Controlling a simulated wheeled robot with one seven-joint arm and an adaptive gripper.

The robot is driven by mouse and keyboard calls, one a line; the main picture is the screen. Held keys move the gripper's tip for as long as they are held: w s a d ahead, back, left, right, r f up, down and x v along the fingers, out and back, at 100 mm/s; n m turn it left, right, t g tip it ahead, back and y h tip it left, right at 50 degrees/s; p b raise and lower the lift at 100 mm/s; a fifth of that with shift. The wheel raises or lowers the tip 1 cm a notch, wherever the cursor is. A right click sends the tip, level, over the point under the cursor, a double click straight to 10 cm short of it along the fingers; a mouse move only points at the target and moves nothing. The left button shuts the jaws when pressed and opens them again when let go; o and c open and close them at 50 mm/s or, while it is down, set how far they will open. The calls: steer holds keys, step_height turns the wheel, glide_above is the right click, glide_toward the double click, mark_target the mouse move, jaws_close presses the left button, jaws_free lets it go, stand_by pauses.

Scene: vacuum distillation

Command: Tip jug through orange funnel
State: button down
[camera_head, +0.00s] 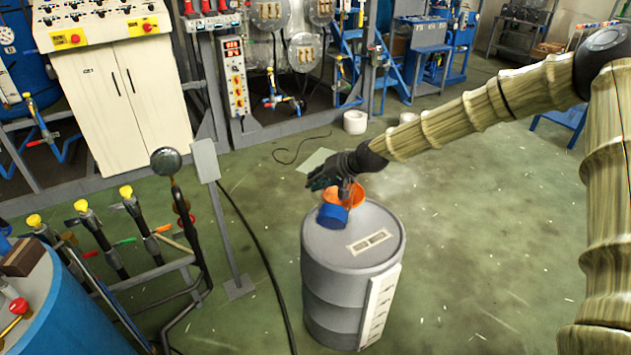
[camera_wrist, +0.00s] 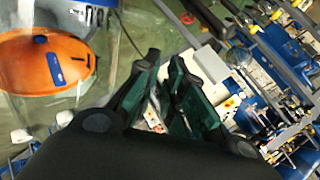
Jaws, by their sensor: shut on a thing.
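The orange funnel (camera_head: 357,194) sits on top of the grey drum (camera_head: 322,268), near its back-left rim. My gripper is shut on the jug; the grip itself is hard to see in the head view. In the wrist view the orange funnel (camera_wrist: 42,65) shows at the left, with a small blue label on it. The green-padded fingers (camera_wrist: 172,97) show at the centre there. I cannot tell whether anything flows.
A grey stand with a blank plate (camera_head: 205,160) stands left of the drum, with a black hose on the floor between. Yellow-capped valves (camera_head: 80,206) and a blue tank (camera_head: 75,310) are at the left. The floor right of the drum is clear.

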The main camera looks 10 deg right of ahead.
steer(key=shift+w+d+r+g, duration=0.15)
steer(key=shift+w+r+g, duration=0.1)
steer(key=shift+g, duration=0.05)
steer(key=shift+w+r+m+p, duration=0.2)
steer(key=shift+m+p, duration=0.1)
steer(key=shift+p, duration=0.1)
steer(key=shift+w+d+r+g, duration=0.15)
steer(key=shift+w+d+g, duration=0.1)
steer(key=shift+g, duration=0.15)
steer(key=shift+w+r+y+p, duration=0.2)
steer(key=shift+y+p, duration=0.1)
steer(key=shift+p, duration=0.1)
steer(key=shift+w+d+r+m+g, duration=0.1)
steer(key=shift+w+d+m+g, duration=0.05)
steer(key=shift+w+m+g, duration=0.2)
steer(key=shift+w+d+r+p, duration=0.1)
steer(key=shift+p, duration=0.2)
steer(key=shift+w+d+r+m+g+y+p, duration=0.25)
steer(key=shift+w+r+g+y+p, duration=0.1)
steer(key=shift+w+g, duration=0.15)
steer(key=shift+w+d+r+g, duration=0.1)
steer(key=shift+w+r+g, duration=0.05)
steer(key=shift+w+g, duration=0.1)
steer(key=shift+s, duration=0.1)
stand_by(1.8)
